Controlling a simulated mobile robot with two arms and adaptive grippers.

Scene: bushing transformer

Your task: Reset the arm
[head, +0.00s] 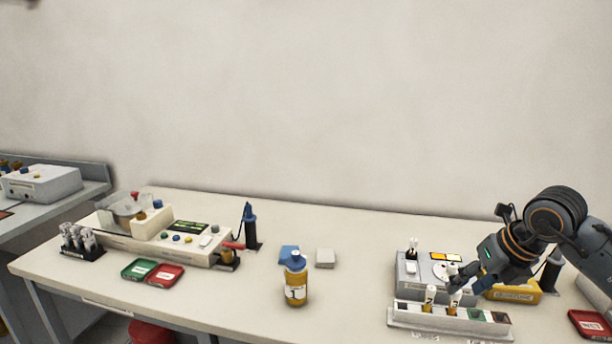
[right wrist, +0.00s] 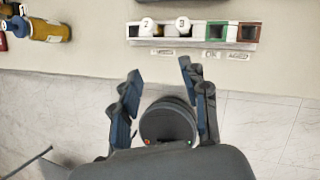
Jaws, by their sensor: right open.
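My right gripper (head: 468,279) reaches in from the right over the right part of the bench. In the right wrist view its two fingers (right wrist: 160,69) are spread apart with nothing between them. A white rack (head: 408,318) sits below it, holding two white-capped amber vials (head: 429,299). In the right wrist view the vial caps read 2 (right wrist: 147,25) and 3 (right wrist: 182,24), and they stand beyond the fingertips. In the head view the fingers partly overlap the grey device behind the rack. My left gripper is in neither view.
A long instrument (head: 150,240), green tray (head: 138,268) and red tray (head: 166,276) are at left. A yellow case (head: 515,293) lies at right. Bench between bottle and rack is clear.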

